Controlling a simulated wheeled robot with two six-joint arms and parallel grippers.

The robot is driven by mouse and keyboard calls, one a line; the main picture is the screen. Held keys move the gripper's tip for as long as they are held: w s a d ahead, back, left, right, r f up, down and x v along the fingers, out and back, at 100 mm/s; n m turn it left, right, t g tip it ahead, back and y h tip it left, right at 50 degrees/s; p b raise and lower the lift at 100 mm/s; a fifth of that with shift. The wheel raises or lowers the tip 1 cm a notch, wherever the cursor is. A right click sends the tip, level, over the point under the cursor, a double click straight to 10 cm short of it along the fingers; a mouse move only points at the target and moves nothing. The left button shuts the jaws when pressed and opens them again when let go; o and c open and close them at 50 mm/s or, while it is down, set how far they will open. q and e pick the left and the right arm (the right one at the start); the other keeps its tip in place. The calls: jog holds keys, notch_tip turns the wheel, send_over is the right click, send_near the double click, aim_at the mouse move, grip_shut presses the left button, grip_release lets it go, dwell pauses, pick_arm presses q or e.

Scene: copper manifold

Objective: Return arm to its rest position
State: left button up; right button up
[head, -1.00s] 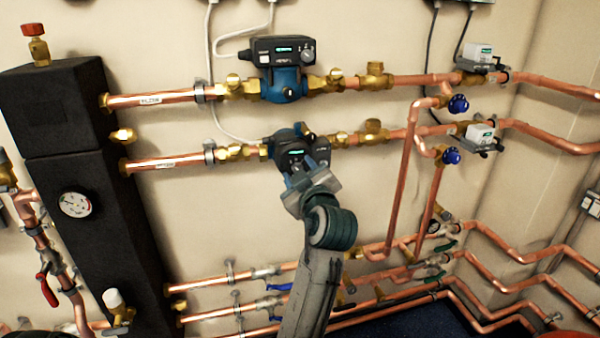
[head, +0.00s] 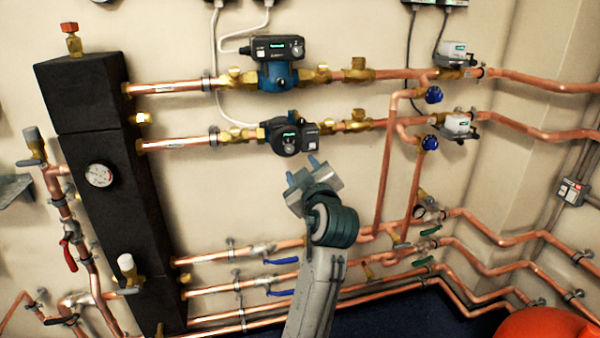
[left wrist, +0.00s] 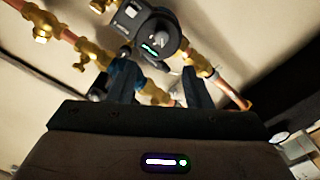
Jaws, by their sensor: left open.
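My left gripper (head: 302,170) is open and empty in the head view, just below the lower pump (head: 290,135) and apart from it. In the left wrist view its two dark fingers (left wrist: 155,82) stand apart. The pump's dark round head (left wrist: 152,38) shows beyond and above them, with brass fittings on both sides. My left arm comes up from the bottom middle of the head view. My right gripper is not in view.
An upper pump (head: 278,65) sits on the copper pipe above. A black vertical manifold (head: 115,190) with a gauge stands at left. Blue valve knobs (head: 431,95) are at right. Copper pipes with blue levers run low along the wall. An orange object (head: 548,326) is at bottom right.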

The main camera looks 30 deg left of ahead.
pick_arm(q)
jog(key=shift+w+a+f, duration=0.2)
jog(key=shift+a, duration=0.05)
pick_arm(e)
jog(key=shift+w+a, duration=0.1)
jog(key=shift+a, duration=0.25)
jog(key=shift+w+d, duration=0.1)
